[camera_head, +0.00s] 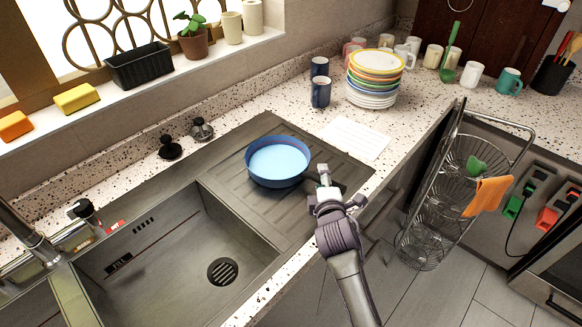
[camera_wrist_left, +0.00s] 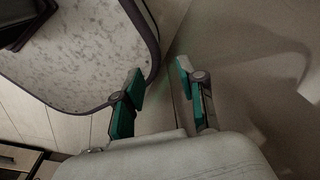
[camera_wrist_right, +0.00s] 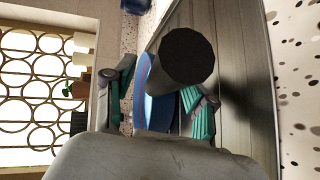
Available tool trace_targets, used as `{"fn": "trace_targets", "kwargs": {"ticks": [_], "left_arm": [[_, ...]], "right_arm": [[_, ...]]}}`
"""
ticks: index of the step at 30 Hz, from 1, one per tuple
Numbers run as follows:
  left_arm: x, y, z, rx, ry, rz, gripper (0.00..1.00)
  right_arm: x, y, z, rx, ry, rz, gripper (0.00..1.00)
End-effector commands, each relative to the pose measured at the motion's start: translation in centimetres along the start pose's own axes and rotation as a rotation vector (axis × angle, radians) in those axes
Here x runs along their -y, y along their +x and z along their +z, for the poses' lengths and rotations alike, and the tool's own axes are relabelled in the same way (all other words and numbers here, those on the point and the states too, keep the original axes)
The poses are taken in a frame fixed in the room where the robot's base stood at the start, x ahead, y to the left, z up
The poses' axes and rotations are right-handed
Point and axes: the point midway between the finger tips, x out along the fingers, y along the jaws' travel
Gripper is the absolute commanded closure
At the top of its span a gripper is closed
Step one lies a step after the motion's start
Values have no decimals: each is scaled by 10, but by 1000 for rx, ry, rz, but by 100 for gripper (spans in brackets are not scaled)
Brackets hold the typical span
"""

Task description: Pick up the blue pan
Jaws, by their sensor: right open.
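The blue pan (camera_head: 278,162) sits upright on the ridged drainboard of the sink, with a lighter blue inside. In the right wrist view, its blue side (camera_wrist_right: 150,105) shows between my fingers, and the round end of its dark handle (camera_wrist_right: 187,55) points toward the camera. My right gripper (camera_head: 325,185) is open at the pan's right side, by the handle. Whether a finger touches the handle I cannot tell. My left gripper (camera_wrist_left: 160,75) is open and empty, with a gap between its green-padded fingers. It is outside the head view.
The sink basin (camera_head: 165,265) is left of the drainboard. Dark blue mugs (camera_head: 320,92) and a stack of plates (camera_head: 374,75) stand behind the pan. A white paper (camera_head: 355,138) lies on the counter. A wire rack (camera_head: 440,200) stands to the right.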

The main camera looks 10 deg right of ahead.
Motion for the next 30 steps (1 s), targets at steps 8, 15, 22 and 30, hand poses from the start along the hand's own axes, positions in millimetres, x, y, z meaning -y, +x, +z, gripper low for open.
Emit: {"fn": "trace_targets", "kwargs": {"ticks": [8, 15, 22, 30], "left_arm": [[0, 0, 1, 2, 0, 0, 60], [1, 0, 2, 4, -1, -1, 60], [2, 0, 3, 5, -1, -3, 60], [3, 0, 3, 6, -2, -3, 60]], "right_arm": [[0, 4, 0, -1, 0, 0, 44], [0, 4, 0, 0, 0, 0, 84], [1, 4, 0, 0, 0, -1, 100], [-3, 4, -1, -3, 3, 8, 100]]}}
